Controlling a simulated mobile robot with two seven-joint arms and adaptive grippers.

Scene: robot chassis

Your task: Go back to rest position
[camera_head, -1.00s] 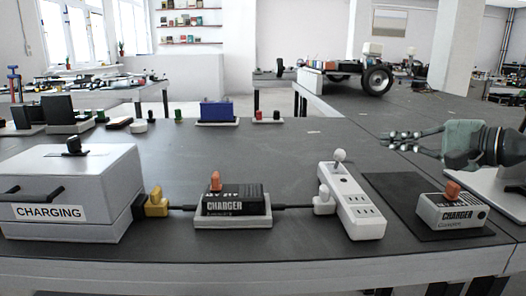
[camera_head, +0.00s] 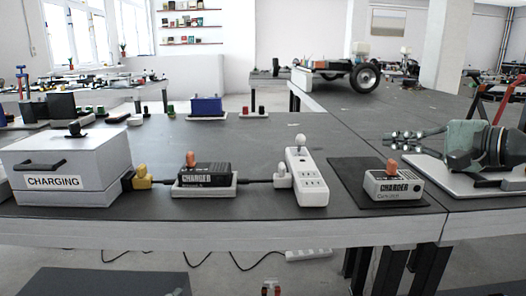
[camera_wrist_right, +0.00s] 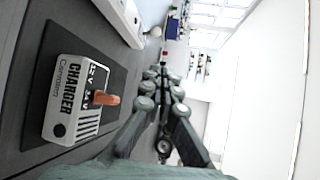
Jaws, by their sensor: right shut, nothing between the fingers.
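My right gripper (camera_head: 405,135) reaches in from the right in the head view, above the table and beyond a white charger. Its fingers are together and empty. It also fills the middle of the right wrist view (camera_wrist_right: 165,88). The white charger (camera_head: 393,187) with an orange knob sits on a dark mat (camera_head: 348,178); it also shows at the left of the wrist view (camera_wrist_right: 78,88), apart from the fingers. My left gripper is not in view.
A white power strip (camera_head: 307,178) lies left of the mat. A black charger (camera_head: 206,177) stands in a grey tray, beside a yellow plug (camera_head: 142,177) and a grey charging box (camera_head: 65,165). A blue bin (camera_head: 206,106) stands farther back. The middle of the table is clear.

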